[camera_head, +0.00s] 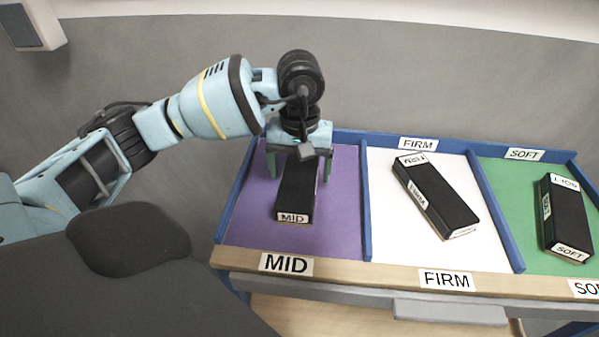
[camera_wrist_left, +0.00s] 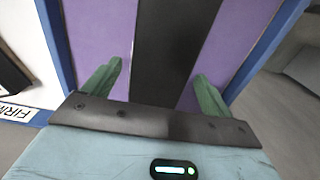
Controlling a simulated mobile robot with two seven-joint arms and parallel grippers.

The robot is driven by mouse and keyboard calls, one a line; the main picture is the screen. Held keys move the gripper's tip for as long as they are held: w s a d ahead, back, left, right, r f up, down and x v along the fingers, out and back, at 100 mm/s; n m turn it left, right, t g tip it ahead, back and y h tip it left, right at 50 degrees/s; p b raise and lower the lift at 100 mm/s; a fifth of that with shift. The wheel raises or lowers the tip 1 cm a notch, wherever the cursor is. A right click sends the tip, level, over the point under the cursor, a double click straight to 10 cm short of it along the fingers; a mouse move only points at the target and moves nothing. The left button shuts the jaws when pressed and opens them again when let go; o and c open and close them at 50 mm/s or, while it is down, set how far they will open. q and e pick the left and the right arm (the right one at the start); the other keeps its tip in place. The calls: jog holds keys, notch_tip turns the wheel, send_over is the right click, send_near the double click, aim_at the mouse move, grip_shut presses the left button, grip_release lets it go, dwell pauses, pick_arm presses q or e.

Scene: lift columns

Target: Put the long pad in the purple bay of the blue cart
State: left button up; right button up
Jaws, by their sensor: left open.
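The long black pad labelled MID (camera_head: 296,196) lies flat in the purple bay (camera_head: 340,225) of the blue cart (camera_head: 367,215). My left gripper (camera_head: 304,170) is above the pad's far half, pointing down. Its green fingers are open, one on each side of the pad. In the left wrist view the pad (camera_wrist_left: 172,50) runs between the two fingers (camera_wrist_left: 158,88), with purple floor showing on both sides and a visible gap to each finger. The far end of the pad is hidden by the gripper in the head view. My right gripper is not in view.
The white bay (camera_head: 390,220) marked FIRM holds a black FIRM pad (camera_head: 437,195), lying askew. The green bay (camera_head: 515,220) marked SOFT holds a SOFT pad (camera_head: 563,215). Blue dividers separate the bays. A wooden front edge (camera_head: 370,277) carries the labels.

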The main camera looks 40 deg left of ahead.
aim_at(300, 173)
pick_arm(q)
notch_tip(300, 173, up, 11)
jog(key=shift+f+p, duration=0.2)
jog(key=shift+p, duration=0.2)
dwell(1.3)
